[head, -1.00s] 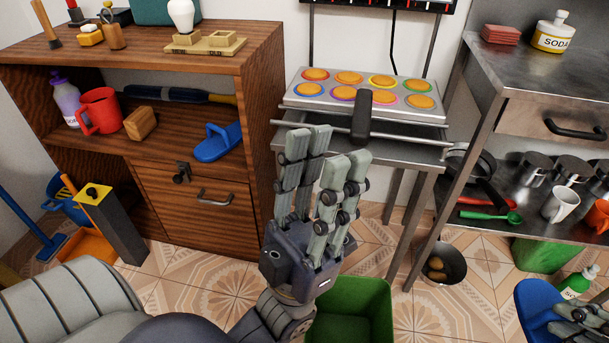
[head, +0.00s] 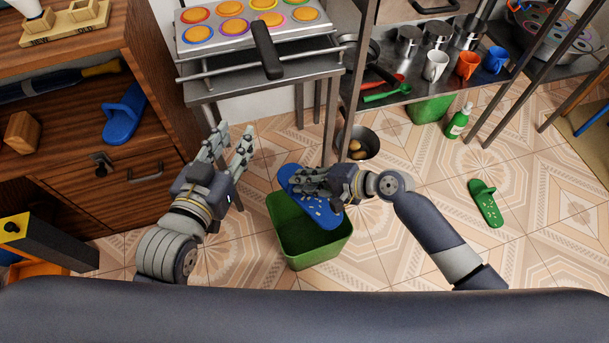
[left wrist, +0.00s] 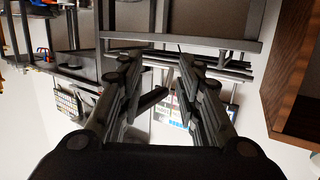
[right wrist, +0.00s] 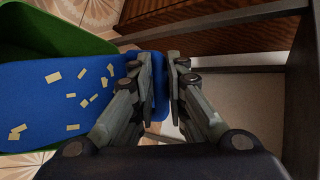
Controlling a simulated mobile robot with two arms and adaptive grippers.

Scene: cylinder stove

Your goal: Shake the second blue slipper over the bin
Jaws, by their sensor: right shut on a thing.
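A blue slipper (head: 318,209) with pale crumbs on its sole is held by my right gripper (head: 308,182) over the green bin (head: 290,240). In the right wrist view its crumb-strewn sole (right wrist: 60,92) faces the camera beside the green bin (right wrist: 50,25), and the fingers (right wrist: 168,85) are closed on the slipper's strap end. Another blue slipper (head: 124,114) lies on the wooden cabinet's shelf. My left gripper (head: 232,140) is open and empty, left of the bin and before the cabinet. The left wrist view shows its fingers (left wrist: 165,85) apart with nothing between them.
A metal pot (head: 360,142) with round things inside stands on the floor behind the right gripper. A green slipper (head: 487,203) and a green bottle (head: 459,121) are on the floor at right. A metal stand (head: 200,90) is behind the left gripper.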

